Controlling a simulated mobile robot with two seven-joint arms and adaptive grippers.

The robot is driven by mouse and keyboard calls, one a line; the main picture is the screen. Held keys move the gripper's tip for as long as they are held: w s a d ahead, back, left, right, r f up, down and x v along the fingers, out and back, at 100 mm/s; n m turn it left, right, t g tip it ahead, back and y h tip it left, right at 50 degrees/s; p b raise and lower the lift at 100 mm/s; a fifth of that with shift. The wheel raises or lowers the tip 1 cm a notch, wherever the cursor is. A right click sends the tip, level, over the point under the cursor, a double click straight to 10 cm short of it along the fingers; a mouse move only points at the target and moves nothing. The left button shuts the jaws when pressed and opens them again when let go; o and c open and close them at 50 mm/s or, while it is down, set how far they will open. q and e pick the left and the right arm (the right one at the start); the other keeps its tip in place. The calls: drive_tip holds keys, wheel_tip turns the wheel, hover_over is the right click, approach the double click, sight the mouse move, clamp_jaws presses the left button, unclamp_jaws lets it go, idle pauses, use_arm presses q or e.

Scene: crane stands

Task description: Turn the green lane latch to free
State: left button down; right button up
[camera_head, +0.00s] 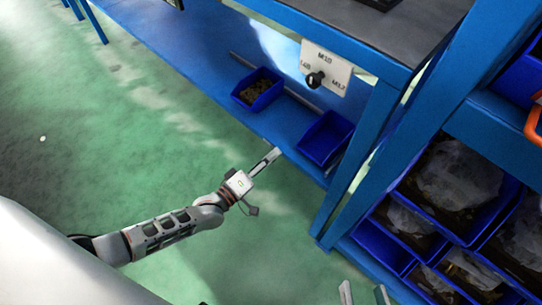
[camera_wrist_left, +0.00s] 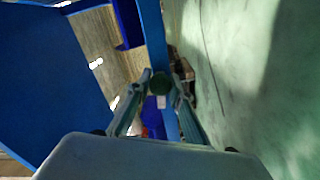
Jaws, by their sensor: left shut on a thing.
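My left gripper (camera_head: 268,158) reaches in from the left, beside the front edge of the blue lower shelf. In the left wrist view its fingers (camera_wrist_left: 159,86) close on a small dark green round piece (camera_wrist_left: 160,82). This may be part of the green lane latch; the rest of the latch is hidden or too small to tell. In the head view the piece cannot be made out. My right gripper (camera_head: 363,295) shows only as two fingertips at the bottom edge. They stand apart with nothing seen between them.
A white plate (camera_head: 340,69) marked M10 and M12 carries a black knob (camera_head: 315,79) on the blue stand. Blue bins (camera_head: 325,138) sit on its lower shelf, one (camera_head: 257,90) with brown contents. A rack of bagged bins (camera_head: 442,180) stands right. Green floor (camera_head: 110,130) is clear left.

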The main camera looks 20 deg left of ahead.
idle(0.6)
use_arm(q)
drive_tip(key=c, duration=1.8)
unclamp_jaws()
drive_tip(key=shift+s, duration=0.1)
drive_tip(key=v, duration=1.2)
